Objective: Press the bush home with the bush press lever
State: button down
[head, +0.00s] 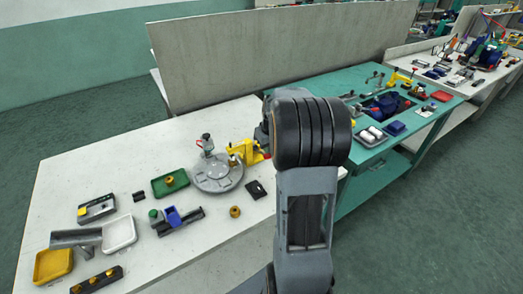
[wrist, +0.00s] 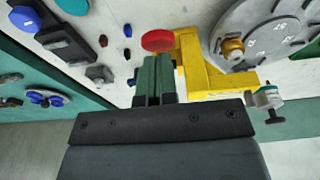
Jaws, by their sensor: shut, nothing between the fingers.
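The yellow bush press (head: 244,151) stands at the right edge of the grey round table (head: 215,184) in the head view. In the wrist view the yellow press frame (wrist: 204,76) is right of my fingers, and a round red knob (wrist: 158,40), seemingly the lever's end, shows just beyond the fingertips. My gripper (wrist: 156,64) is shut and empty, close to the knob; I cannot tell whether they touch. A brass bush (wrist: 232,47) sits on the round plate (wrist: 262,24) beside the press. My arm hides the gripper in the head view.
The white bench (head: 150,160) holds a green tray (head: 171,182), a yellow tray (head: 53,265), a white tray (head: 119,233) and a loose brass ring (head: 235,212). A grey panel (head: 280,50) stands behind. A teal bench (head: 345,85) with parts is at right.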

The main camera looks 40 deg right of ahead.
jog(key=shift+w+p+v, duration=0.2)
jog(key=shift+p+v, duration=0.4)
jog(key=shift+v, duration=0.25)
jog(key=shift+w+p+v, duration=0.15)
jog(key=shift+p+v, duration=0.5)
jog(key=shift+v, duration=0.25)
jog(key=shift+w+p+v, duration=0.2)
jog(key=shift+p+v, duration=0.4)
jog(key=shift+v, duration=0.25)
jog(key=shift+r, duration=0.1)
jog(key=s+a+r, duration=0.2)
jog(key=s+a, duration=0.5)
jog(key=a, duration=0.4)
jog(key=s+a+r+t, duration=0.1)
jog(key=s+a+r, duration=0.1)
jog(key=s+a, duration=0.6)
jog(key=a, duration=0.3)
jog(key=shift+s+a+r+n, duration=0.2)
jog(key=shift+s+n, duration=0.05)
jog(key=shift+n, duration=0.15)
